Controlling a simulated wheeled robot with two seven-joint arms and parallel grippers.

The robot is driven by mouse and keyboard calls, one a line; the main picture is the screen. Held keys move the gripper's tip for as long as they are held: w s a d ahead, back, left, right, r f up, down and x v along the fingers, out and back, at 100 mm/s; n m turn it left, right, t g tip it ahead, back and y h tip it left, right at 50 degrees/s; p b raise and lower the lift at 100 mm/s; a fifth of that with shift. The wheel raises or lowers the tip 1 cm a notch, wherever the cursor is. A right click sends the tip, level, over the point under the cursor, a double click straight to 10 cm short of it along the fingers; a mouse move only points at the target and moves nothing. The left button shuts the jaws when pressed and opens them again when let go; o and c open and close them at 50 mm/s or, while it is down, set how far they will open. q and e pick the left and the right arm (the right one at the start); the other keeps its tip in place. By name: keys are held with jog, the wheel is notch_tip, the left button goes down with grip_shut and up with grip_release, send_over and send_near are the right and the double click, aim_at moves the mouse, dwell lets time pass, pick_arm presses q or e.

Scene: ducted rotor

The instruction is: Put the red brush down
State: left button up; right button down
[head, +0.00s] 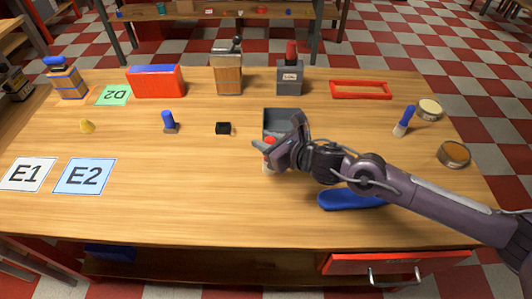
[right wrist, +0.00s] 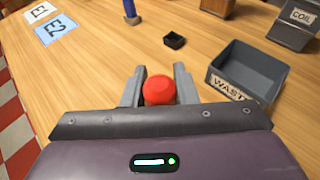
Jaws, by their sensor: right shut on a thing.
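The red brush (head: 269,141) is in my right gripper (head: 275,145) near the middle of the table. In the right wrist view the round red end of the brush (right wrist: 159,90) sits between the two fingers of my right gripper (right wrist: 158,88), which are shut on it. In the head view a pale lower part shows under the red end, and the brush looks about upright. Whether its lower end touches the table I cannot tell. My left gripper is not in view.
A grey waste bin (right wrist: 247,70) stands just behind my right gripper. A small black box (head: 223,128) and a blue-handled brush (head: 169,122) stand to the left. A blue pad (head: 350,199) lies under my right arm. The table's front left middle is clear.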

notch_tip(320, 180, down, 5)
jog(key=shift+r, duration=0.1)
jog(key=shift+f, duration=0.35)
jog(key=shift+f, duration=0.15)
jog(key=c, duration=1.1)
grip_release()
jog(key=shift+c, duration=0.2)
